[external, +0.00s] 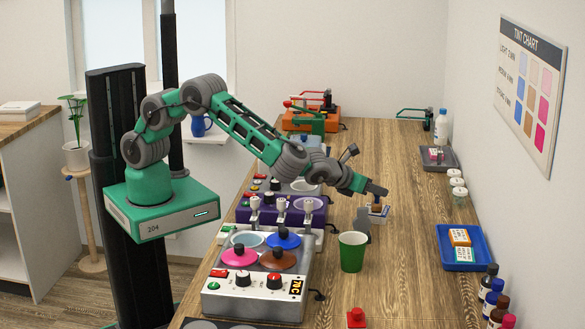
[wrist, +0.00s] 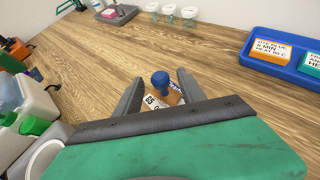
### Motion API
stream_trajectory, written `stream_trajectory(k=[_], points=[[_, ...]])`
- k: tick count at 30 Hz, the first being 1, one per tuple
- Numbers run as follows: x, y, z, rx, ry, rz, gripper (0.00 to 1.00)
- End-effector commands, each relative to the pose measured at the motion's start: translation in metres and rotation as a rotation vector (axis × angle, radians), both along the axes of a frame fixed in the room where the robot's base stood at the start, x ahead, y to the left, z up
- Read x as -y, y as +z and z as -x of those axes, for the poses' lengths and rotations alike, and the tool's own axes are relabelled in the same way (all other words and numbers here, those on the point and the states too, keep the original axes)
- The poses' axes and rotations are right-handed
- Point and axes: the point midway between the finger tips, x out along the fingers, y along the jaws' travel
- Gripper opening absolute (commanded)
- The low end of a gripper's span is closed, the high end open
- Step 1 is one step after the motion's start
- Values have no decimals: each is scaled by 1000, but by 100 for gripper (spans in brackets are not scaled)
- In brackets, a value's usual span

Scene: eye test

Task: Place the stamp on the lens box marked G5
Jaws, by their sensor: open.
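The stamp, with a round blue knob (wrist: 160,80), stands upright between my fingers in the wrist view. Beneath it is a small lens box with a white label (wrist: 152,102); the marking looks like G5, but my gripper's body hides part of it. The stamp appears to rest on the box, though its contact is partly hidden. My gripper (wrist: 160,91) is open, one finger on each side of the stamp, with visible gaps. In the external view my gripper (external: 370,207) is low over the wooden table, and the box (external: 379,211) shows small between its fingers.
A green cup (external: 353,252) stands close in front of my gripper. A blue tray (external: 480,258) with orange and white-green boxes lies to the right, near several bottles. Machines with coloured pots (external: 258,290) line the left. A grey tray (external: 450,160) is farther back. Bare table lies behind.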

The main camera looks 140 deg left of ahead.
Motion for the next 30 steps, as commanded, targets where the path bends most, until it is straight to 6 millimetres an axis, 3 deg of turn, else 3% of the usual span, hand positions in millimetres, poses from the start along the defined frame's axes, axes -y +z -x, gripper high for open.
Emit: stream_trajectory(k=[5, 15, 19, 30], points=[[19, 12, -2, 3, -4, -1, 47], [92, 52, -1, 2, -4, -1, 47], [104, 58, 0, 1, -2, 0, 47], [113, 64, -6, 16, -16, -3, 47]])
